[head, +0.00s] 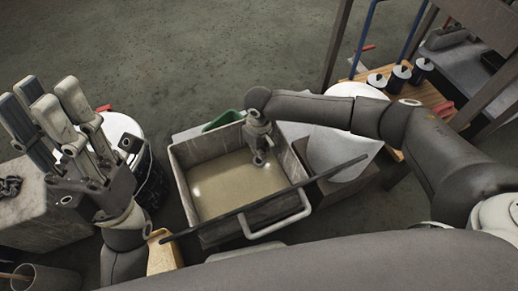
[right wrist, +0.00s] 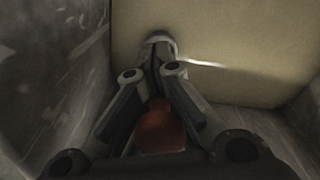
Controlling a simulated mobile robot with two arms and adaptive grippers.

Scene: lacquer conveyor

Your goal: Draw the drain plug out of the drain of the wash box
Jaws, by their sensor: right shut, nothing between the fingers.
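The wash box (head: 182,190) is a grey open box with a tan bottom, in the middle of the head view. My right gripper (head: 260,160) reaches down inside it, near its far right corner. In the right wrist view the right gripper's fingers (right wrist: 160,48) are shut with nothing between them. I cannot make out the drain plug or the drain; the fingertips hide part of the bottom. A red rounded thing (right wrist: 162,130) shows between the finger links; I cannot tell what it is. My left gripper (head: 45,100) is raised at the left, open and empty, away from the box.
A dark bar with a light handle (head: 276,222) crosses the box's near side. A white rounded thing (head: 340,150) stands right of the box, and a black-and-white bucket (head: 150,165) left. A wooden shelf (head: 432,95) with several dark cans is at upper right.

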